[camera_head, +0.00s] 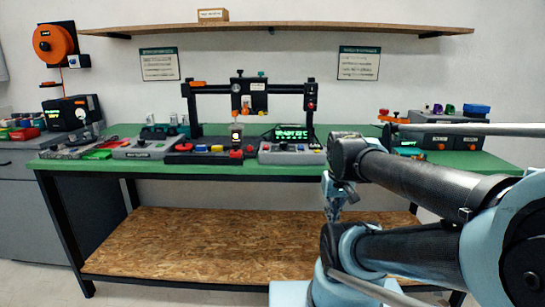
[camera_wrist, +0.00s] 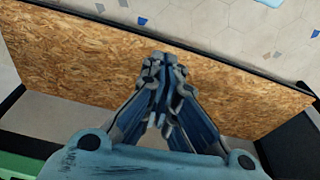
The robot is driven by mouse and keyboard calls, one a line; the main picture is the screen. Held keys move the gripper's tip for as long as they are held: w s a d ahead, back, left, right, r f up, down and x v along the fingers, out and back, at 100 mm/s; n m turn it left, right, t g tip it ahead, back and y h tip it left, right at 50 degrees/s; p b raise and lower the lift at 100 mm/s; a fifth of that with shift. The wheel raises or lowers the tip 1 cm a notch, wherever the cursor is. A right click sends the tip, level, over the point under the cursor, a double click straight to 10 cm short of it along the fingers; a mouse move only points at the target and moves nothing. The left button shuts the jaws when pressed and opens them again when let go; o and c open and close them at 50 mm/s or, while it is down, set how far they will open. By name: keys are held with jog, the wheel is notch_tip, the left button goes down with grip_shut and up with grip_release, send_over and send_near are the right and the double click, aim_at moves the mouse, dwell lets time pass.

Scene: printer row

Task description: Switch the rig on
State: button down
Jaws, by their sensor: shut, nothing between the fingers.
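The rig is a black gantry frame (camera_head: 188,89) on the green-topped bench, with a carriage (camera_head: 248,86) hung on its crossbar. A small box with red and dark parts (camera_head: 311,97) sits on its right post. Control boxes with coloured buttons stand at its foot: a black one (camera_head: 208,158) and a grey one (camera_head: 292,158). A display with green digits (camera_head: 291,133) is lit behind the grey one. Which control is the switch I cannot tell. My gripper (camera_wrist: 160,62) is shut and empty, pointing down over the lower shelf; in the head view it hangs below the bench top (camera_head: 334,212).
The green bench top (camera_head: 100,166) has a chipboard lower shelf (camera_head: 200,245). More devices stand at its right end (camera_head: 440,138), partly behind my arm. A wooden wall shelf (camera_head: 350,31) runs above. An orange reel (camera_head: 54,44) hangs at left.

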jog(key=shift+s+d+f, duration=0.15)
jog(key=shift+s+f, duration=0.3)
jog(key=shift+f, duration=0.2)
jog(key=shift+s+d+f, duration=0.1)
jog(key=shift+s+f, duration=0.3)
jog(key=shift+f, duration=0.2)
jog(key=shift+r, duration=0.1)
